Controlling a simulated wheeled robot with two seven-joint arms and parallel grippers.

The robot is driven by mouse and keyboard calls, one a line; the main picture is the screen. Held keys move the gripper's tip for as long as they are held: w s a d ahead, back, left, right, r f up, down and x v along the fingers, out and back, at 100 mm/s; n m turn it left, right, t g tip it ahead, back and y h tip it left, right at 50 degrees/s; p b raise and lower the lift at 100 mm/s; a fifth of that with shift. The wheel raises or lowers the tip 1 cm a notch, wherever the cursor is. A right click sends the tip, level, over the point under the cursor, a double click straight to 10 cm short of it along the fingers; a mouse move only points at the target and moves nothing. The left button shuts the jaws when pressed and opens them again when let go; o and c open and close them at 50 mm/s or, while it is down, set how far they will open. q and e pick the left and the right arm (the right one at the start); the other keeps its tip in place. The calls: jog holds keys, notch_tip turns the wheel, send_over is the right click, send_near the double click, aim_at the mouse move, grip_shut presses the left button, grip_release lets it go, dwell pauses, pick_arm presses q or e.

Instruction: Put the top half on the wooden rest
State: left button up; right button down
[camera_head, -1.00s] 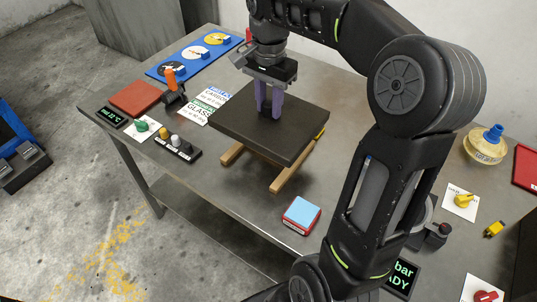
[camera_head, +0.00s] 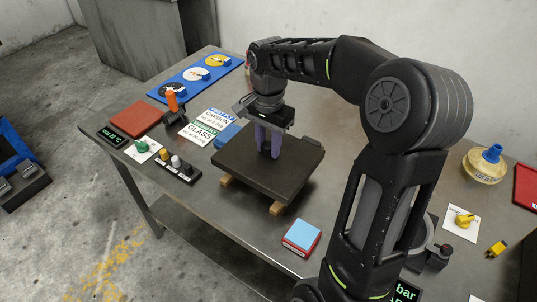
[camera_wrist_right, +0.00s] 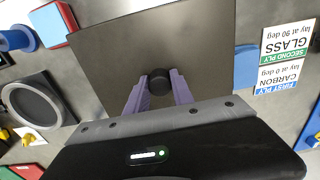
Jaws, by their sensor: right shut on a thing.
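The top half (camera_head: 268,170) is a dark square plate with a round black knob, which shows in the right wrist view (camera_wrist_right: 158,82). My right gripper (camera_head: 268,148) is shut on this knob, its purple fingers on both sides. The plate lies level above the wooden rest (camera_head: 277,208), and only the rest's light wooden ends show under the plate's near edge. I cannot tell whether plate and wood touch. My left gripper is not in view.
A blue-and-red block (camera_head: 301,237) lies right of the plate's near corner. Ply cards (camera_head: 205,130), a blue piece (camera_head: 227,134), a knob strip (camera_head: 175,168) and a red plate (camera_head: 137,118) lie to the left.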

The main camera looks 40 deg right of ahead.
aim_at(269, 155)
notch_tip(269, 155, down, 4)
jog(key=shift+r, duration=0.2)
jog(key=shift+f, duration=0.15)
jog(key=c, duration=1.1)
grip_release()
notch_tip(269, 155, up, 12)
jog(key=shift+r, duration=0.15)
